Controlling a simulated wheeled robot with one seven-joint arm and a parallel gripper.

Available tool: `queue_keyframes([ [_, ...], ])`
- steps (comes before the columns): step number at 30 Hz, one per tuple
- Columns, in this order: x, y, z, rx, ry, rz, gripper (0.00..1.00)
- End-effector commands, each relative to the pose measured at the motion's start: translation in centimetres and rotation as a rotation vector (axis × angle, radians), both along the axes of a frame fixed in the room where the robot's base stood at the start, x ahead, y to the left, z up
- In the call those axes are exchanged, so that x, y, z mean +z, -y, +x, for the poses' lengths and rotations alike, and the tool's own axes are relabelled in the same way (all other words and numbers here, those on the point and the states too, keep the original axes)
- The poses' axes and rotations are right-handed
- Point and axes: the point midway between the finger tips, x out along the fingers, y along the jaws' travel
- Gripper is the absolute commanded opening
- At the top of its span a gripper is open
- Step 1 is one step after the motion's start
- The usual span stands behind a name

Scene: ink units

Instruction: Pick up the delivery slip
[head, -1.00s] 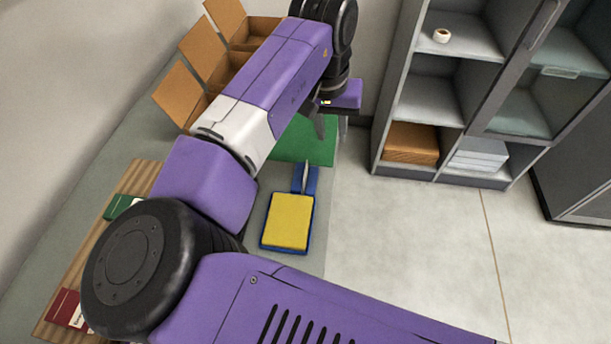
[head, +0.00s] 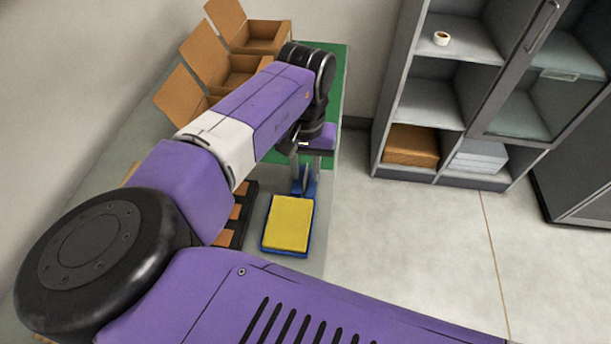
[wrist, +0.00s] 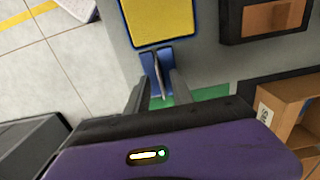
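The delivery slip (head: 305,178) looks like a thin pale sheet standing on edge in a blue holder (head: 311,189) behind a yellow pad (head: 289,223). In the wrist view the slip (wrist: 157,78) rises from the blue holder (wrist: 149,62) as a narrow light strip. My gripper (head: 305,188) is open and points down over the holder. In the wrist view my gripper (wrist: 156,82) has one finger on each side of the slip, with a gap showing to both. I cannot tell how far down the slip the fingertips reach.
The yellow pad sits in a blue tray (head: 265,246). A dark rack with orange-brown compartments (head: 237,212) is left of it. Open cardboard boxes (head: 235,75) line the back left, beside a green mat (head: 338,90). A grey shelf unit (head: 400,120) stands right, across open floor.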

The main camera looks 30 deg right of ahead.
Motion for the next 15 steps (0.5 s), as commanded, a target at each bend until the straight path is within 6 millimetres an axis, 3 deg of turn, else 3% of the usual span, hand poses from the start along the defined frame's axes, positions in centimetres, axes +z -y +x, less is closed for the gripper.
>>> queue_keyframes([
  [5,-0.06,0.02,0.02,0.000,0.001,-0.001,0.28],
  [6,-0.06,0.02,0.02,0.000,0.001,-0.001,0.26],
  [10,-0.05,0.02,0.03,-0.001,0.001,-0.001,0.01],
  [15,-0.04,0.02,0.03,0.000,0.001,-0.001,0.00],
])
